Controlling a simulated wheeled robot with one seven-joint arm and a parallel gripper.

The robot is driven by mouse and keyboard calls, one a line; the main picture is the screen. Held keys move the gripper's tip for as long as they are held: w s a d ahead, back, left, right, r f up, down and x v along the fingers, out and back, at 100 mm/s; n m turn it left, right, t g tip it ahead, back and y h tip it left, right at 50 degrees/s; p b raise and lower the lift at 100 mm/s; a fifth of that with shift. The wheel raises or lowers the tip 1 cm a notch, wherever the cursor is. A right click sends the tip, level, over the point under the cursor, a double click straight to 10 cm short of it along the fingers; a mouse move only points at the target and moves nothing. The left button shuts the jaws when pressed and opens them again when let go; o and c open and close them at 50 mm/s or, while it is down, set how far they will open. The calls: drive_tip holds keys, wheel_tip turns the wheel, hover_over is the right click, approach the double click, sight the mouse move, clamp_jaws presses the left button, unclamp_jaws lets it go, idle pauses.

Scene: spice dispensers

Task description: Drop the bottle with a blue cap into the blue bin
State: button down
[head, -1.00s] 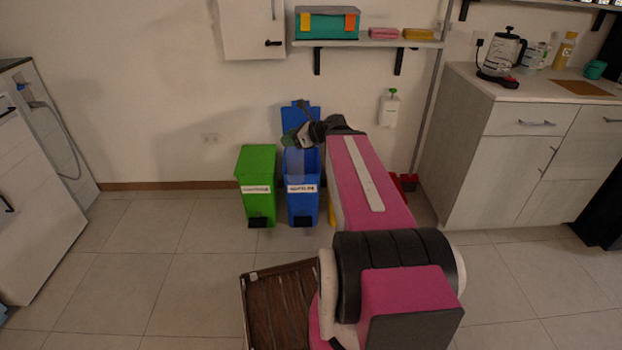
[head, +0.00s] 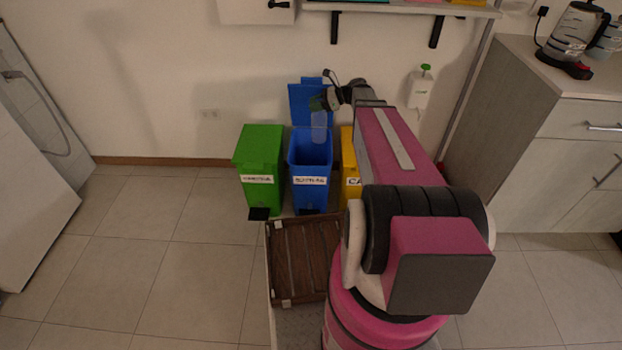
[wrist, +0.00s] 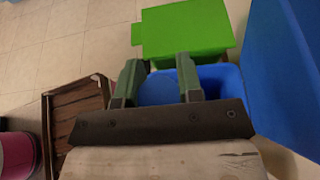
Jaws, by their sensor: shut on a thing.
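The blue bin (head: 310,168) stands by the wall with its lid (head: 304,101) raised and its top open. My gripper (head: 318,103) is over the bin, in front of the raised lid, and is shut on a pale, see-through blue bottle (head: 319,128). The bottle hangs about upright below the fingers, over the bin's opening. In the wrist view, my gripper (wrist: 158,82) has its green fingers either side of a round blue shape, the bottle (wrist: 157,91), with the blue bin (wrist: 222,82) behind. The cap cannot be made out clearly.
A closed green bin (head: 260,165) stands left of the blue bin. A yellow bin (head: 348,170) stands to its right, partly behind my arm. A brown slatted crate (head: 300,262) is in front. The floor at left is clear.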

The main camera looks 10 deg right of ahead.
drive_tip(key=w+f+n+g, duration=0.1)
drive_tip(key=w+f, duration=0.2)
drive_tip(key=f, duration=0.4)
drive_tip(key=w+f+n+g, duration=0.2)
drive_tip(key=f, duration=0.6)
drive_tip(key=shift+w+a+f+g, duration=0.15)
drive_tip(key=shift+w+a+g, duration=0.15)
drive_tip(key=shift+w, duration=0.1)
drive_tip(key=c, duration=0.7)
unclamp_jaws()
drive_tip(key=d, duration=0.9)
drive_tip(key=w+d+r, duration=0.1)
drive_tip(key=d, duration=0.4)
drive_tip(key=shift+d, duration=0.35)
